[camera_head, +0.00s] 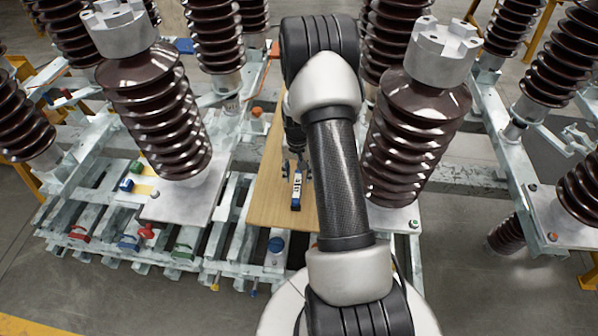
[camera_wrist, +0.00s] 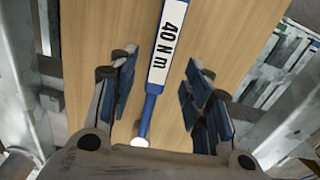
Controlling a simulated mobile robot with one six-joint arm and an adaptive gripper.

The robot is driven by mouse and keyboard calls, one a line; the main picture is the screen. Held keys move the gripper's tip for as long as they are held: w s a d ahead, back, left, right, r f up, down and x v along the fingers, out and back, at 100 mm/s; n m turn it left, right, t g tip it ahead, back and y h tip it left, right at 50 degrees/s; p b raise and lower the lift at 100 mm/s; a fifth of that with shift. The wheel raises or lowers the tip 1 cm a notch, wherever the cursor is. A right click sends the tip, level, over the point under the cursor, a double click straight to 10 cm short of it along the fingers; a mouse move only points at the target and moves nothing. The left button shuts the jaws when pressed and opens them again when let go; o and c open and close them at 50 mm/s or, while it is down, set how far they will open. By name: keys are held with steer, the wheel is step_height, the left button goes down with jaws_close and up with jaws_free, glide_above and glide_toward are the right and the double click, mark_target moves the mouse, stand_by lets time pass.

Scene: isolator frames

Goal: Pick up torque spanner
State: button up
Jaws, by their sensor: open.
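The torque spanner has a blue body and a white label reading "40 N m". In the wrist view the torque spanner (camera_wrist: 166,50) runs from the top edge down between my finger pads, with a whitish round end at the bottom. In the head view the torque spanner (camera_head: 297,190) lies on a wooden board, partly hidden by my arm and gripper. My gripper (camera_wrist: 160,95) is open, with one blue-padded finger on each side of the spanner. Neither finger appears to touch it. My gripper also shows in the head view (camera_head: 297,165), small and partly hidden.
The wooden board (camera_head: 265,200) lies on a pale metal frame (camera_head: 210,245). Tall brown ribbed insulators (camera_head: 160,120) stand on both sides of my arm, one close on the right (camera_head: 415,130). Small coloured parts, including a red one (camera_head: 147,231), sit at the left. Grey floor is at right.

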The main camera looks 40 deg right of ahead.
mark_target(298, 178)
step_height(298, 178, down, 5)
steer(key=shift+w+d+f+b, duration=0.1)
steer(key=shift+f+b, duration=0.1)
steer(key=shift+b, duration=0.9)
steer(key=shift+c, duration=0.5)
jaws_close()
steer(key=shift+r, duration=0.1)
